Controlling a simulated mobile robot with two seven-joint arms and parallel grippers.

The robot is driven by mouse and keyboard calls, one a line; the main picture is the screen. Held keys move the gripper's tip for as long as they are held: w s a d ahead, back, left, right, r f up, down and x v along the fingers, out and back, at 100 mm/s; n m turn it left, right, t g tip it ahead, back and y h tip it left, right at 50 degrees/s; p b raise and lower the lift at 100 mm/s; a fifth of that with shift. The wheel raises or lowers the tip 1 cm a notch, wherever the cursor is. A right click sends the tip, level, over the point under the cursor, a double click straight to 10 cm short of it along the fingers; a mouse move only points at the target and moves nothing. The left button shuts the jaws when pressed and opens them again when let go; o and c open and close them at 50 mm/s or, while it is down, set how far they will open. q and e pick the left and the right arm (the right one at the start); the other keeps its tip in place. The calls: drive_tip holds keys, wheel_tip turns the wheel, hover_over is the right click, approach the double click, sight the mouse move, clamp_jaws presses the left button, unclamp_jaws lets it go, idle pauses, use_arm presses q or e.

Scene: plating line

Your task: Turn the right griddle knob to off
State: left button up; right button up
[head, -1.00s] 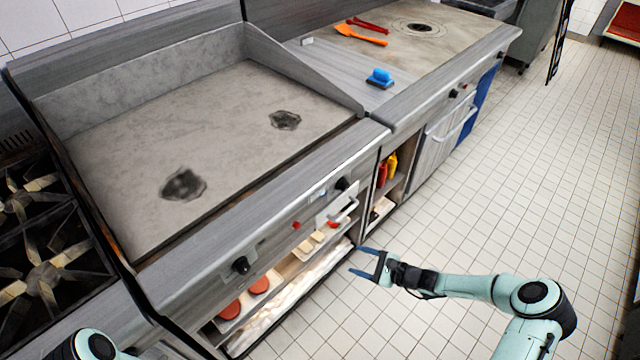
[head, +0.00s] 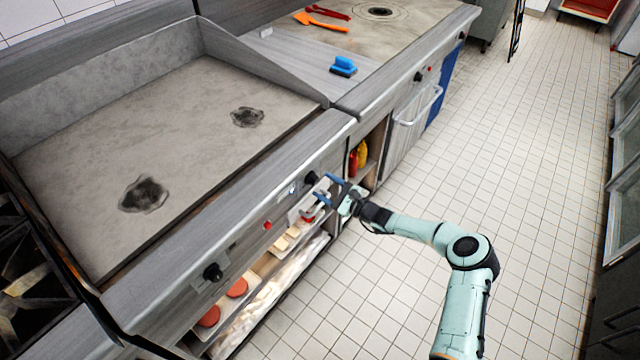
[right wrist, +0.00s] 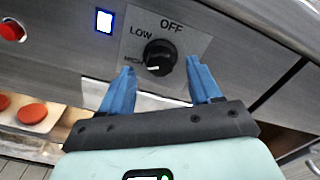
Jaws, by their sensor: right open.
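The right griddle knob (head: 311,178) is a black round knob on the front panel of the griddle (head: 215,100). In the right wrist view the knob (right wrist: 159,57) sits on a label plate reading OFF above, LOW at upper left and a partly hidden HIGH at lower left. Its white mark is on the lower side, away from OFF. My right gripper (head: 325,187) is open, its blue fingers pointing at the panel. In the right wrist view the gripper (right wrist: 160,70) has one finger on either side of the knob, with gaps. My left gripper is out of view.
A left knob (head: 213,272) and a red button (head: 267,225) are on the same panel. A shelf below holds red patties (head: 237,288). Red and yellow bottles (head: 358,158) stand in the neighbouring cabinet. The tiled floor (head: 520,170) at right is clear.

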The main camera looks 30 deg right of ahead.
sight(313, 180)
drive_tip(key=shift+x, duration=1.3)
drive_tip(key=c, duration=1)
